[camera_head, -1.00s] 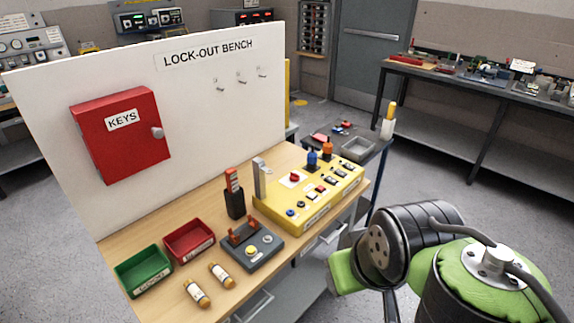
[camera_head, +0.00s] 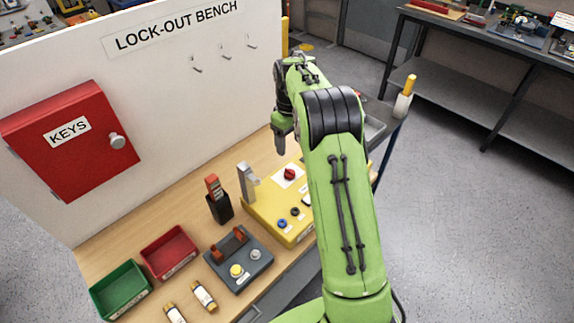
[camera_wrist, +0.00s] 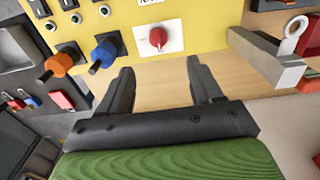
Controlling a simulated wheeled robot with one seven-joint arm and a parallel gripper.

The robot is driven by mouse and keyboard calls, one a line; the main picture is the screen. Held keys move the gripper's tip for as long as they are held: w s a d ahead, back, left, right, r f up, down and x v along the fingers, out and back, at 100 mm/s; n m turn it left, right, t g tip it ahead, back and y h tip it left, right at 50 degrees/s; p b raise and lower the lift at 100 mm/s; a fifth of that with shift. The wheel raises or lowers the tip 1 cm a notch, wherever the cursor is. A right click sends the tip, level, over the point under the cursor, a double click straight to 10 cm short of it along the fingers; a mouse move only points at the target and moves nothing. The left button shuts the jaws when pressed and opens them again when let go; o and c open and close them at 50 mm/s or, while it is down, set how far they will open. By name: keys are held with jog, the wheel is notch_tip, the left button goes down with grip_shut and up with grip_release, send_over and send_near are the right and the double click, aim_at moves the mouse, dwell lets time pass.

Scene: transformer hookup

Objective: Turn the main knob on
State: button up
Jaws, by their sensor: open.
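The red main knob (camera_head: 289,173) sits on a white plate on the yellow panel (camera_head: 262,210). In the wrist view the knob (camera_wrist: 158,38) is just beyond the fingertips, roughly centred between them. My gripper (camera_wrist: 161,76) is open and empty, with bare wood of the bench between its fingers. In the head view my gripper (camera_head: 281,145) hangs over the bench, pointing down, close behind the red knob. It appears apart from the knob. My arm hides the right part of the yellow panel in the head view.
A grey upright lever (camera_head: 246,183) stands at the panel's left end. In the wrist view an orange knob (camera_wrist: 60,63) and a blue knob (camera_wrist: 104,52) lie left of the fingers. The lock-out board (camera_head: 190,95) with a red key box (camera_head: 65,155) rises behind the bench.

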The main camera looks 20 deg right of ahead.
aim_at(290, 170)
jog(key=f, duration=1.2)
jog(key=shift+w+d+f+b, duration=0.15)
jog(key=shift+w+f+b, duration=0.15)
jog(key=shift+w+b, duration=0.05)
jog(key=c, duration=1.1)
jog(key=shift+o, duration=0.2)
